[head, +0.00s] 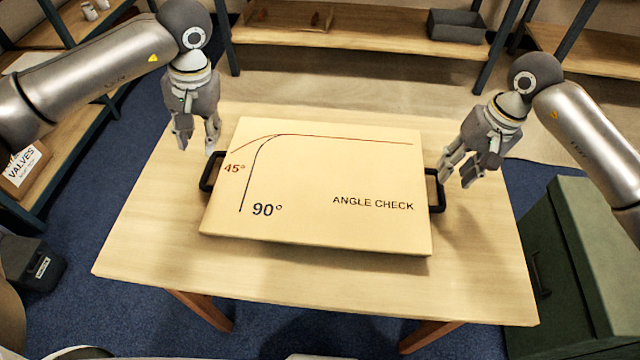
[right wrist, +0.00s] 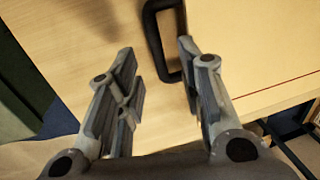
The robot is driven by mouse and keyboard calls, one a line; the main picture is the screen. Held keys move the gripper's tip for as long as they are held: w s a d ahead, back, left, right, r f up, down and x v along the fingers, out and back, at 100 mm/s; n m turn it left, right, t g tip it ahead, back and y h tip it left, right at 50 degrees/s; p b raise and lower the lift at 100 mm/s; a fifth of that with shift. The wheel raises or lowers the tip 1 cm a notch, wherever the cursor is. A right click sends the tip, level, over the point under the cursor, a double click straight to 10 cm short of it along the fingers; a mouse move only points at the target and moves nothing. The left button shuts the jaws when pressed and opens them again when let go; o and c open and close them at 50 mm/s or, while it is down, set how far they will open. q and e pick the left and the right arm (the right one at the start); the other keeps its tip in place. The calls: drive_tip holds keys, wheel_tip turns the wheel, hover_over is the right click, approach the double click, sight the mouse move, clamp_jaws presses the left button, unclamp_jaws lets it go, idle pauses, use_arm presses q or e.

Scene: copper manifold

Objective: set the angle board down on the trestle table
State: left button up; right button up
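The angle board (head: 320,185), a pale slab marked "ANGLE CHECK", 45° and 90°, lies flat over the middle of the trestle table (head: 170,255). It has a black handle at its left end (head: 208,172) and another at its right end (head: 435,190). My left gripper (head: 197,146) is open, just above and behind the left handle. My right gripper (head: 457,180) is open beside the right handle. In the right wrist view the right fingers (right wrist: 160,85) stand apart with nothing held, and the right handle (right wrist: 160,40) is just beyond the fingertips.
A green cabinet (head: 575,260) stands right of the table. Shelves with a grey bin (head: 457,25) are behind. A box labelled "VALVES" (head: 25,168) sits on the left shelf, and a dark case (head: 30,262) is on the floor. The table is bare around the board.

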drive_tip(key=r, duration=0.2)
drive_tip(key=d+r, duration=0.1)
drive_tip(key=r, duration=0.2)
idle(0.5)
